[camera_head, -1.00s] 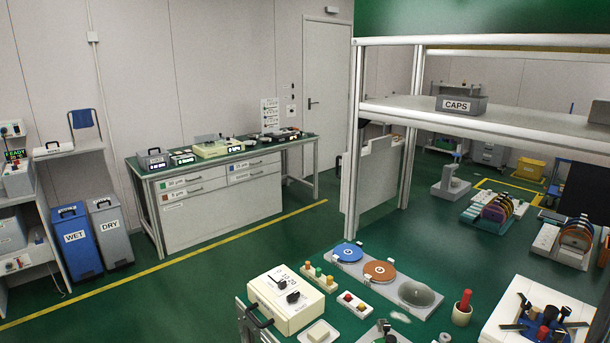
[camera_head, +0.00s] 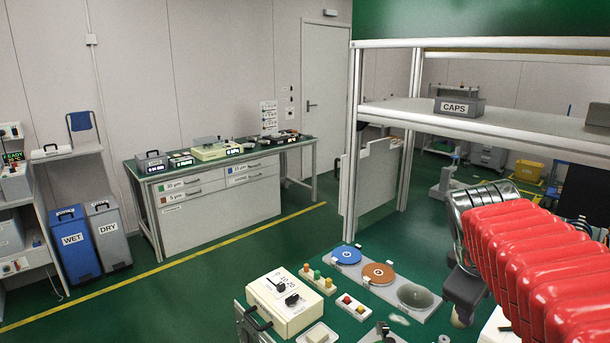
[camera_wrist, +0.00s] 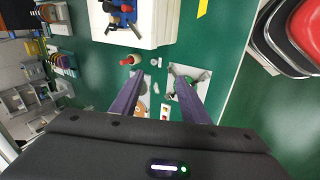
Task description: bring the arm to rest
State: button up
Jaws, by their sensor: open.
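My arm (camera_head: 530,255) has come into the right of the head view, with a ribbed red sleeve and a silver and black part at its left end. It hides much of what stands behind it. My gripper (camera_wrist: 158,90) shows in the wrist view with its two dark fingers spread apart. Nothing is held between them. The fingers point over the floor and work area. In the head view the fingertips cannot be made out.
A plate with blue, brown and grey discs (camera_head: 392,284), a cream control box (camera_head: 291,301) and a button box (camera_head: 350,307) stand at front. A metal-framed shelf (camera_head: 480,122) with a CAPS box (camera_head: 459,106) rises behind. Green floor (camera_head: 240,255) is clear left of the box.

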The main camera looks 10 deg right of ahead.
jog(key=s+a+f+m+y, duration=0.1)
jog(key=s+a+f, duration=0.1)
jog(key=a, duration=0.5)
jog(key=s+a+f+m+t+y, duration=0.1)
jog(key=s+a+f+m+y, duration=0.1)
jog(key=a, duration=0.6)
jog(key=s+a+f+m+t+y, duration=0.1)
jog(key=s+a+f+m, duration=0.1)
jog(key=a, duration=0.6)
jog(key=shift+f+y, duration=0.4)
jog(key=shift+f, duration=0.45)
jog(key=shift+c, duration=1.2)
